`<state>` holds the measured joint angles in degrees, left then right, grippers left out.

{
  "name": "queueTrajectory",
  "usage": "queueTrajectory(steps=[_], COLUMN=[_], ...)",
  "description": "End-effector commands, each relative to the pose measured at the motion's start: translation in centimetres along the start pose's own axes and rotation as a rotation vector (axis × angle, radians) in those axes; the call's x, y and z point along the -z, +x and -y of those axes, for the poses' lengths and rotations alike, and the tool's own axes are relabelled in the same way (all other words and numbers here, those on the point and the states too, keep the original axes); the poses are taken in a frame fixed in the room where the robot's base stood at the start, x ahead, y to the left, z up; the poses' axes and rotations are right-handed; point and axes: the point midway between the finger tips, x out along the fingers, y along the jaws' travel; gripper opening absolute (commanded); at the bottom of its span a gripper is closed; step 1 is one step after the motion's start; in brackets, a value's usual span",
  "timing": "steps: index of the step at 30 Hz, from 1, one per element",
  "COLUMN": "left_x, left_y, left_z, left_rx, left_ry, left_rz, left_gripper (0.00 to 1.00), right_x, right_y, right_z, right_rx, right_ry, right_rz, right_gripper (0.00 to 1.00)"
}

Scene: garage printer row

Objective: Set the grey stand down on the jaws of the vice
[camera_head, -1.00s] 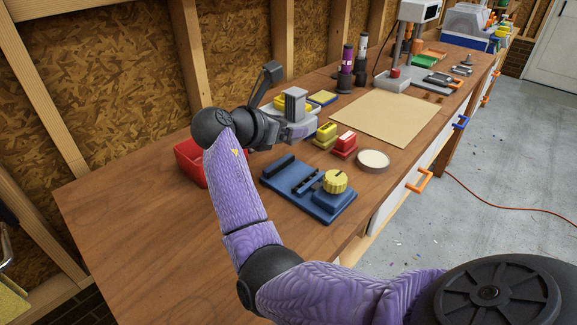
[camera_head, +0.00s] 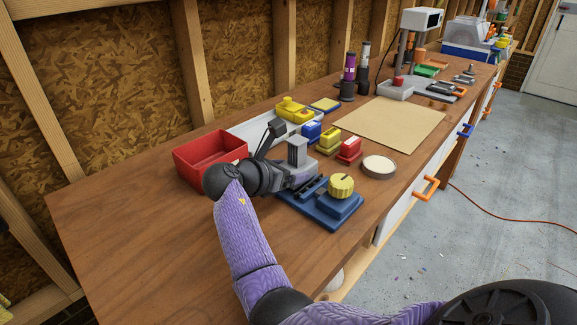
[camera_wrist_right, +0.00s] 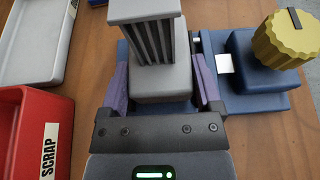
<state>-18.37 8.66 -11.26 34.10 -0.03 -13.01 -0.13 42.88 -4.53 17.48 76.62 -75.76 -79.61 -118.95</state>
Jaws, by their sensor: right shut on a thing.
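The grey stand (camera_head: 297,152) is upright in my right gripper (camera_head: 296,177), with its ribbed post on top. In the right wrist view, the purple fingers of this gripper (camera_wrist_right: 163,88) close on the lower block of the stand (camera_wrist_right: 160,83) from both sides. The blue vice (camera_head: 320,212) with its yellow knob (camera_head: 341,186) lies on the bench; it also shows in the right wrist view (camera_wrist_right: 262,102). The stand is at the vice's left end, over or beside the jaws, which are partly hidden. I cannot tell whether it touches them. My left gripper is out of view.
A red scrap bin (camera_head: 207,147) stands to the left, close to my right wrist. Behind are a pale tray (camera_head: 250,130) and blue (camera_head: 311,131), yellow (camera_head: 328,140) and red blocks (camera_head: 349,150). The bench front-left is clear.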

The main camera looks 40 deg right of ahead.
Motion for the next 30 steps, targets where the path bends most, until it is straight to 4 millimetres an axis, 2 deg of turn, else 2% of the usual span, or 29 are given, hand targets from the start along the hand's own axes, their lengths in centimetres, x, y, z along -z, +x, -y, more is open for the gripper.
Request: queueTrajectory(steps=[3,4,6,13,16,19,24,27,30], left_x=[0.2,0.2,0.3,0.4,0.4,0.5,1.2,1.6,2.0], left_y=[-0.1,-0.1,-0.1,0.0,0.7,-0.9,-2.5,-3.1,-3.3], left_z=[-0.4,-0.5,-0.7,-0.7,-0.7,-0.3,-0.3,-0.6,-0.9], left_rx=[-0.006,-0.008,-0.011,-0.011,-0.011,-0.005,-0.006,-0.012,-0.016], left_ry=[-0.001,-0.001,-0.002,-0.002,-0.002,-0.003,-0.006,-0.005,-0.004], left_rz=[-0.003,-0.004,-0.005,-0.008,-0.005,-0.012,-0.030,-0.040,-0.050], left_gripper=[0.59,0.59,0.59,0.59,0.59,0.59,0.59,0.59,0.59], right_x=[0.1,0.1,0.1,0.1,-0.7,-1.4,-1.4,-1.3,-1.2], right_y=[0.1,0.1,0.1,0.0,-0.3,-3.2,-8.3,-10.6,-11.9], right_z=[0.0,0.0,0.0,0.0,-0.1,-0.1,-0.1,0.0,0.0], right_rx=[0.000,0.000,0.000,0.000,-0.002,-0.005,-0.005,-0.002,-0.001], right_ry=[0.000,0.000,0.000,0.001,0.005,0.000,0.000,0.001,0.000], right_rz=[0.001,0.000,0.000,0.000,0.000,-0.001,-0.002,-0.002,-0.001], right_gripper=[0.17,0.84,0.99,1.00,1.00,1.00,1.00,1.00,1.00])
